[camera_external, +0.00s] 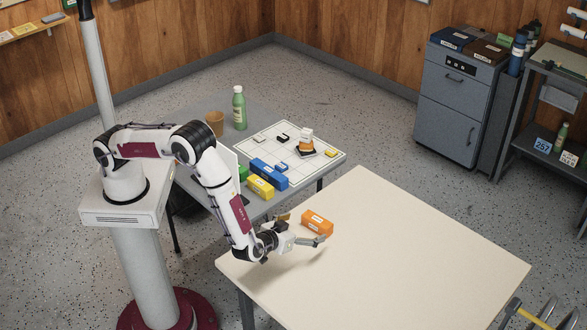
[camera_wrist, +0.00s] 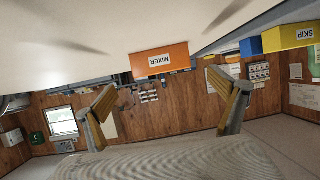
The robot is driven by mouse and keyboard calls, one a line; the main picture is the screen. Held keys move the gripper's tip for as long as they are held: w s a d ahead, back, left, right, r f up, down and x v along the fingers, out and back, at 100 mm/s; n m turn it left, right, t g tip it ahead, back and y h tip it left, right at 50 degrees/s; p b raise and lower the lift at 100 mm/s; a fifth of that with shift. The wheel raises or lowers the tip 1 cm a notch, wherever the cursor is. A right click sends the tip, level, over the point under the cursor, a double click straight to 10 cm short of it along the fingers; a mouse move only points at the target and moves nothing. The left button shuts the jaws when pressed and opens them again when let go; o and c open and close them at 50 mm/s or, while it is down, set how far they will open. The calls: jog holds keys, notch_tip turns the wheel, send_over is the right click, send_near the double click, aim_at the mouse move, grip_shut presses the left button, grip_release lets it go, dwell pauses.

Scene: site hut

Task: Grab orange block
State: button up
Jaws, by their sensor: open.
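The orange block (camera_external: 317,223) lies on the cream table (camera_external: 430,250) near its left corner, with a white label on it. In the wrist view the orange block (camera_wrist: 160,61) hangs upside down in the picture, with a label reading MIXER. My gripper (camera_external: 304,232) is low over the table, beside the block on its near-left side. In the wrist view my gripper (camera_wrist: 163,108) shows two fingers spread wide apart with nothing between them. The block appears above the gap between the fingers in that picture.
A grey table (camera_external: 205,183) behind holds a yellow block (camera_external: 260,187), a blue block (camera_external: 269,173), a green bottle (camera_external: 239,108), a brown cup (camera_external: 215,123) and a white gridded board (camera_external: 276,133). The cream table is clear to the right of the orange block.

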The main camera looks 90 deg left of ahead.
aim_at(313, 223)
jog(key=shift+x, duration=0.95)
jog(key=shift+a+f, duration=0.1)
jog(key=shift+a, duration=0.05)
jog(key=shift+x, duration=2.45)
jog(key=c, duration=1.3)
